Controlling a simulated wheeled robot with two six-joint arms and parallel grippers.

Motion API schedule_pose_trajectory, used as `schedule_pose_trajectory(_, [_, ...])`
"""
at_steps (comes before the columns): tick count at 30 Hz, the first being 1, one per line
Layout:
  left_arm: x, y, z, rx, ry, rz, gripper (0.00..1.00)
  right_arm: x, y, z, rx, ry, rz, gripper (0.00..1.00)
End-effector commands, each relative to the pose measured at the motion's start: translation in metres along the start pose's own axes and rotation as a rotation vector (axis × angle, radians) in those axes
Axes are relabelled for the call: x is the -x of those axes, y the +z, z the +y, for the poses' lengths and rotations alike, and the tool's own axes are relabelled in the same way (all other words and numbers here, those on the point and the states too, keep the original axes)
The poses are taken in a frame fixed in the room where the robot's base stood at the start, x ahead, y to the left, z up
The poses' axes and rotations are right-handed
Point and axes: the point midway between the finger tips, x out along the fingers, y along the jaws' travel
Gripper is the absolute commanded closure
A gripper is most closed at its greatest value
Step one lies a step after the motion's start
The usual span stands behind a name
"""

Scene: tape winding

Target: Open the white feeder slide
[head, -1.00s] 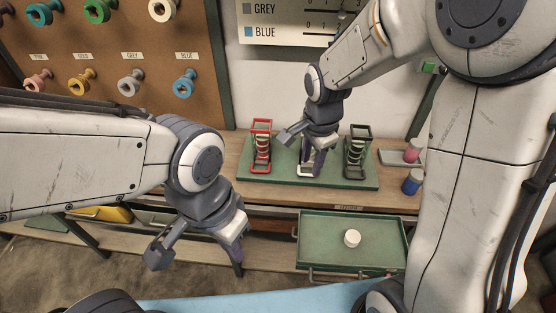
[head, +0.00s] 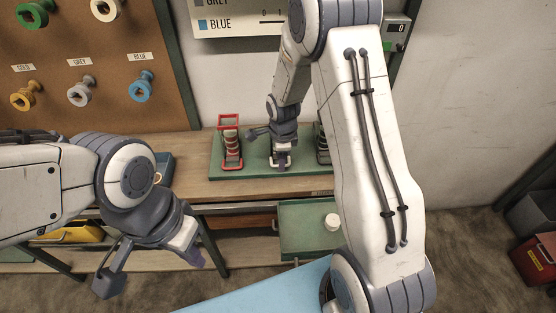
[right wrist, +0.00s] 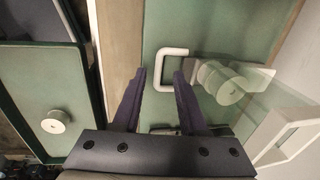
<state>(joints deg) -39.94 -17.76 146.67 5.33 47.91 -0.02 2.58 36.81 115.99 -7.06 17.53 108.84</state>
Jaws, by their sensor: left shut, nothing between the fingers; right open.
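The white feeder (head: 272,163) stands mid-rack in the head view, mostly hidden by my right gripper (head: 281,166). The right wrist view shows its U-shaped white handle (right wrist: 173,51), a row of white spools (right wrist: 221,82) and a raised white frame (right wrist: 291,133). My right gripper (right wrist: 160,76) is open, with its fingertips close to the handle, one toward each side. I cannot tell whether they touch it. My left gripper (head: 195,259) is shut and empty, in front of the bench at lower left.
A red feeder (head: 232,147) stands left of the white one and a dark feeder (head: 322,147) right of it, on the green base (head: 252,169). An open green drawer (head: 300,222) below holds a white spool (head: 332,221). A pegboard (head: 95,70) with coloured spools hangs behind.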

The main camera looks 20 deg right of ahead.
Motion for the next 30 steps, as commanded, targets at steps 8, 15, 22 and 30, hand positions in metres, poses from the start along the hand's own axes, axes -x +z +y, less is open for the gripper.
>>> schedule_pose_trajectory(8, [0.0006,0.0000,0.0000,0.000,0.000,0.000,1.00,-0.0090,0.0011,-0.0003,0.001,-0.001,-0.001,0.58])
schedule_pose_trajectory(15, [0.0006,0.0000,0.0000,0.000,0.000,0.000,1.00,-0.0088,0.0017,-0.0001,0.002,-0.001,-0.001,1.00])
schedule_pose_trajectory(22, [0.0006,0.0000,0.0000,0.000,0.000,0.000,1.00,-0.0084,0.0022,-0.0012,0.003,-0.004,-0.002,1.00])
schedule_pose_trajectory(30, [0.0006,0.0000,0.0000,0.000,0.000,0.000,1.00,-0.0079,0.0026,-0.0024,0.003,-0.007,-0.003,1.00])
